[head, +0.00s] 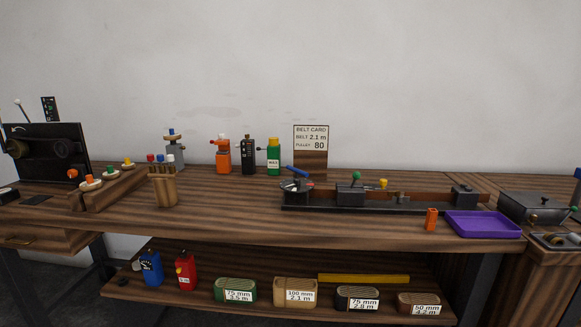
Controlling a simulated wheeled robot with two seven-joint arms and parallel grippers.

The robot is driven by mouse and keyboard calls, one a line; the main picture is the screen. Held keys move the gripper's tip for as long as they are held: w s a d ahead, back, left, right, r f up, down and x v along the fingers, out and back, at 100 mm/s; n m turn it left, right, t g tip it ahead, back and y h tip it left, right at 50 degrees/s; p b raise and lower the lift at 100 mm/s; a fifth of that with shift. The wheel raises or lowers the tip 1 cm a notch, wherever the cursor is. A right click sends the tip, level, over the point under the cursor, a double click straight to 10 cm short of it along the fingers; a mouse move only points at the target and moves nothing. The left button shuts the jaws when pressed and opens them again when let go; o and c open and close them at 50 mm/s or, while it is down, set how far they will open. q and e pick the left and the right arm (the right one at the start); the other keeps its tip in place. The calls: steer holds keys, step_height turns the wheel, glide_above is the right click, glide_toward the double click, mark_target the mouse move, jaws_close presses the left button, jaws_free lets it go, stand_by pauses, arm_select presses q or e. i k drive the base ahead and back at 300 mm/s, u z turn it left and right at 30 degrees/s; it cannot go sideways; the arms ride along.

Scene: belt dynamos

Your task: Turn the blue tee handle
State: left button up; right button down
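A blue bar-shaped handle (297,171), which looks like the tee handle, sits tilted above the left end of a long black bench fixture (330,203). Below it is a round grey part (295,186) with a small red piece beside it. The same fixture carries a green-knobbed lever (356,177) and a yellow knob (383,183) further right. Neither of my grippers shows in the head view, and nothing is touching the blue handle.
A belt card (311,138) stands behind the fixture. The bench front-centre is clear.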

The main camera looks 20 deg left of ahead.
mark_target(297, 171)
steer(key=u, duration=0.85)
steer(key=i, duration=1.2)
steer(key=z, duration=0.25)
